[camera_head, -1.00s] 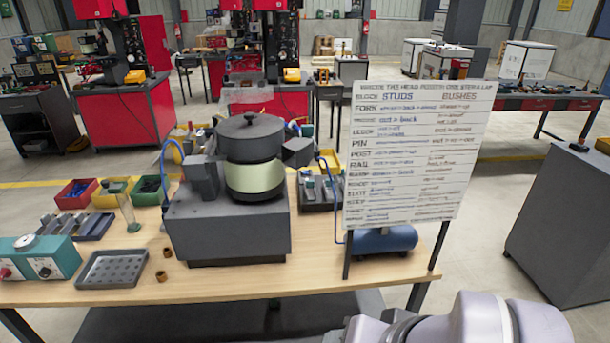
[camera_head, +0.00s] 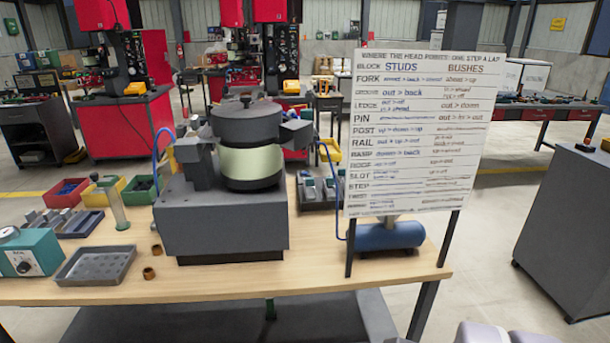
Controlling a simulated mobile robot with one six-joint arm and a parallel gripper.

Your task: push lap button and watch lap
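The bowl feeder (camera_head: 222,215) stands on the wooden bench, a dark grey base with a lidded round bowl (camera_head: 249,125) and a pale green band (camera_head: 250,165) around it. A teal control box (camera_head: 40,248) with a black knob sits at the bench's left edge, partly cut off by the frame. I cannot make out a button marked for the lap. A white board (camera_head: 417,130) on posts is headed "WHERE THE HEAD POINTS: ONE STEP A LAP", with STUDS and BUSHES columns. My gripper is not in view; only pale parts of my arm show at the bottom right.
A grey tray (camera_head: 95,267) and two small brown bushes (camera_head: 149,273) lie on the bench (camera_head: 240,285) front left. Coloured bins (camera_head: 107,190) stand behind them. A blue tank (camera_head: 390,237) sits behind the board. A dark cabinet (camera_head: 570,230) stands right, with clear floor between.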

